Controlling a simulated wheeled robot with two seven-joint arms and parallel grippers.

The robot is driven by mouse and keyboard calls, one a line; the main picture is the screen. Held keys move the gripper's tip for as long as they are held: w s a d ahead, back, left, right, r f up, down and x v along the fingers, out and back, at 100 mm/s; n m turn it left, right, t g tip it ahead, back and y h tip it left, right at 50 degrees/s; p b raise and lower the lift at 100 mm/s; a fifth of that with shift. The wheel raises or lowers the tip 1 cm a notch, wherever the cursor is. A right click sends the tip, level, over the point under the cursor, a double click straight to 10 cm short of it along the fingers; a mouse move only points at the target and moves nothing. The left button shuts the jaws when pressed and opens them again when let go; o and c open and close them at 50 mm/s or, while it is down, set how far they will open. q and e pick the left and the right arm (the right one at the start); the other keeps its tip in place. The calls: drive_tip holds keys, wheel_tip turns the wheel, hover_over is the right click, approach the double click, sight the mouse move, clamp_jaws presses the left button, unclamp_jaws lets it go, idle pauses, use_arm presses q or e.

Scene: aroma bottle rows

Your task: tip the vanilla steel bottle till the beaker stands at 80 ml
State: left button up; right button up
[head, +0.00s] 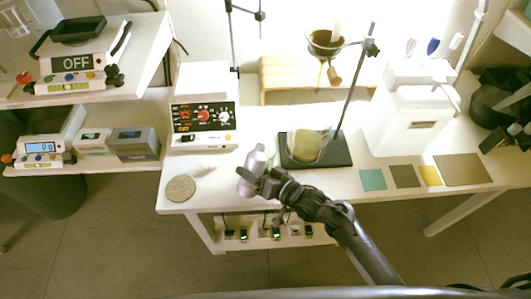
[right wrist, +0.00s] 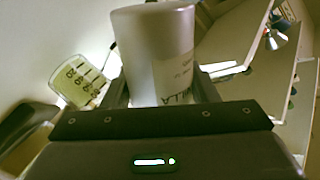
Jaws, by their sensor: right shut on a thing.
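The steel bottle (head: 258,159) is a pale silvery cylinder at the table's front edge. In the right wrist view the bottle (right wrist: 158,45) fills the middle, with the end of a label word, like "ILLA", showing. My right gripper (head: 257,178) is shut around it. The bottle is held left of the beaker and apart from it; its exact tilt is hard to tell. The glass beaker (head: 308,147) stands on a black stand base and looks yellowish-green inside. It also shows in the right wrist view (right wrist: 80,82) with dark marks; its level cannot be read. My left gripper is out of view.
A white device with red displays (head: 204,117) stands behind left of the bottle. A stand rod (head: 352,88) rises right of the beaker. A round cork mat (head: 181,188) lies front left. A white dispenser-like box (head: 400,120) stands right, behind flat coloured squares (head: 405,176).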

drive_tip(key=n+b, duration=0.1)
drive_tip(key=n+t, duration=0.1)
drive_tip(key=shift+s+a+f+n+b, duration=0.15)
drive_tip(key=shift+s+a+n+b, duration=0.05)
drive_tip(key=shift+s+n+b, duration=0.2)
drive_tip(key=shift+n+t+b, duration=0.3)
drive_tip(key=shift+n, duration=0.3)
drive_tip(key=shift+s+a+r+n+y, duration=0.1)
drive_tip(key=shift+r+n+y, duration=0.1)
drive_tip(key=shift+n+y, duration=0.1)
drive_tip(key=shift+r, duration=0.15)
drive_tip(key=shift+s+f+n+b, duration=0.1)
drive_tip(key=shift+f+n+b, duration=0.2)
drive_tip(key=shift+n+b, duration=0.25)
drive_tip(key=shift+a+f+n+t+b, duration=0.1)
drive_tip(key=shift+n+t+b, duration=0.2)
drive_tip(key=shift+n+b, duration=0.05)
drive_tip(key=shift+n, duration=0.4)
